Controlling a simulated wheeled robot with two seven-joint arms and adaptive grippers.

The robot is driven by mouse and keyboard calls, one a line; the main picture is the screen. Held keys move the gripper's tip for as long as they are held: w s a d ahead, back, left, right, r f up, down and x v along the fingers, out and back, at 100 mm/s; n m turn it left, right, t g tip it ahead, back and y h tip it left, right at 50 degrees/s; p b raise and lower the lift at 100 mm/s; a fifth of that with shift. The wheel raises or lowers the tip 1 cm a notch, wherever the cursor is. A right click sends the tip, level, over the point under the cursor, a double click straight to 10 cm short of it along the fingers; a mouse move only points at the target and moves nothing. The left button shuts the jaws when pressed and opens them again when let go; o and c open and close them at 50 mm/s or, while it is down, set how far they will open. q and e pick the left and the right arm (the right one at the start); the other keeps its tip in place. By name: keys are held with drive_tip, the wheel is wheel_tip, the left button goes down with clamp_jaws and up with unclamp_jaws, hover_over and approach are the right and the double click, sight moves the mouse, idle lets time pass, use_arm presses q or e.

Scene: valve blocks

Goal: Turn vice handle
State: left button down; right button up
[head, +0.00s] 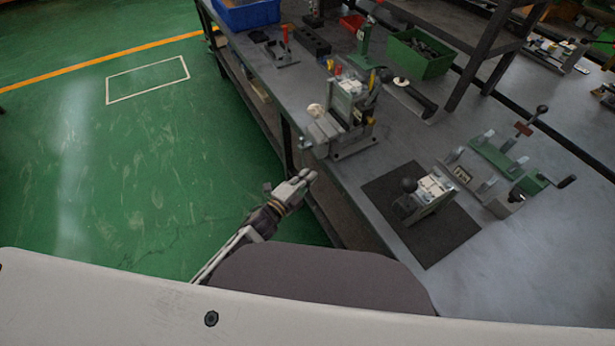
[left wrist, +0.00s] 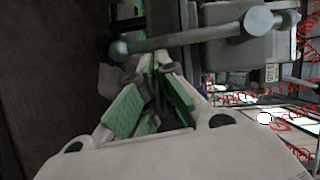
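A grey vice (head: 325,132) stands at the left edge of the workbench in the head view. In the left wrist view its grey body (left wrist: 232,50) fills the upper right. The vice handle (left wrist: 190,38), a grey bar with rounded knobs at its ends, crosses the upper middle. My left gripper (head: 306,177) is below the vice, just off the bench edge. In the left wrist view the left gripper (left wrist: 152,72) shows its green pads, with a narrow gap between its tips; the tips are close to the bar but not visibly around it. My right gripper is out of view.
The workbench (head: 375,215) edge is beside my left gripper. A dark mat (head: 440,243) with a small clamp block (head: 428,192) lies to the right. A green bin (head: 420,57) and blue bin (head: 245,14) stand farther back. Open green floor (head: 130,160) lies left.

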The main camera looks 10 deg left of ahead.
use_arm(q)
drive_tip(key=shift+s+a, duration=0.15)
drive_tip(key=shift+a, duration=0.05)
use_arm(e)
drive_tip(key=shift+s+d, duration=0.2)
use_arm(q)
drive_tip(key=v, duration=1.1)
drive_tip(key=shift+s, duration=0.25)
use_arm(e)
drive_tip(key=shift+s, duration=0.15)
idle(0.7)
